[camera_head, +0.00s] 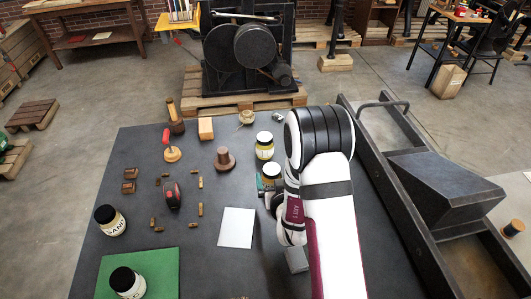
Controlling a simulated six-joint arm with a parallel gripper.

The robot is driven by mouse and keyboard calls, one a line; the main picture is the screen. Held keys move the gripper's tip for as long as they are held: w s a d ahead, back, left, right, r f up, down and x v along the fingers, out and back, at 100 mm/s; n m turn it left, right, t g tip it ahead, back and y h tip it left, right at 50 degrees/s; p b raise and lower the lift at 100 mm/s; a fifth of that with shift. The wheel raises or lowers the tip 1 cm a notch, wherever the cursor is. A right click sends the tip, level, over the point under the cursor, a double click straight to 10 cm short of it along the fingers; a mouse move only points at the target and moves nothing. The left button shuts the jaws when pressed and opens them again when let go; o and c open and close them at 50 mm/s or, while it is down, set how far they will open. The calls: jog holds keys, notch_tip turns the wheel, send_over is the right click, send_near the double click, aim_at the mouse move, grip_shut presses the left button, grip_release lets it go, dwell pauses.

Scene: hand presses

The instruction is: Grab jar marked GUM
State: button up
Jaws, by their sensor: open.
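No label reading GUM is legible from here. One jar (110,220) with a dark lid and pale label stands at the left edge of the dark table; part of its lettering looks like "SAN". Another dark-lidded jar (127,283) stands on the green mat (165,262). A pale-lidded jar with a yellowish label (265,147) stands upright at the back, left of my arm. A second pale-lidded jar (271,170) is just in front of it, close to my wrist and partly covered. My gripper's fingers are hidden by my arm and wrist.
A white sheet (237,228) lies in the middle. Small type blocks (199,209), a dark red-topped tool (172,196), a wooden-based stamp (172,154) and a brown knob (224,159) stand left. A long metal trough (385,185) borders the right.

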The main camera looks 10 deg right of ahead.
aim_at(270, 166)
jog(key=shift+w+a+f, duration=0.1)
jog(key=shift+w+f, duration=0.1)
jog(key=shift+f, duration=0.05)
jog(key=x, duration=0.7)
jog(key=shift+w, duration=0.15)
jog(key=shift+r, duration=0.1)
grip_shut()
